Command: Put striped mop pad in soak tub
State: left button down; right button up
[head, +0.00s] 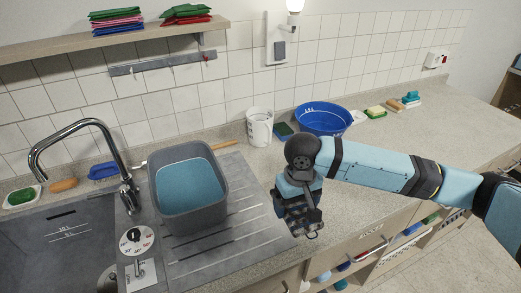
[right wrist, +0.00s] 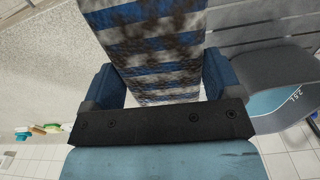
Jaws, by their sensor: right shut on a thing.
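The striped mop pad (right wrist: 155,45) is blue and white with dark brown stains. In the right wrist view it lies between the two fingers of my right gripper (right wrist: 163,84), which is shut on it. In the head view the right gripper (head: 298,192) is over the counter's front part, right of the tub, and the pad (head: 300,217) hangs below it, partly hidden. A grey tub of blue water (head: 203,215) stands on the drainboard, apart from the gripper; its wall shows in the right wrist view (right wrist: 243,70). My left gripper is out of view.
The sink (head: 55,245) and curved faucet (head: 80,128) are left of the tub. A white jug (head: 260,128) and a blue basin (head: 324,120) stand behind my right gripper. A wall shelf (head: 110,42) holds folded cloths. The counter between tub and gripper is clear.

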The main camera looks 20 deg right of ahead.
aim_at(191, 199)
jog(key=u, duration=1.1)
jog(key=k+l+u, duration=0.1)
jog(key=l+u, duration=0.2)
jog(key=k+l+u, duration=0.1)
jog(key=l+u, duration=0.25)
jog(key=k+l, duration=0.2)
jog(key=l, duration=0.2)
jog(key=k+l, duration=0.25)
jog(key=l, duration=0.2)
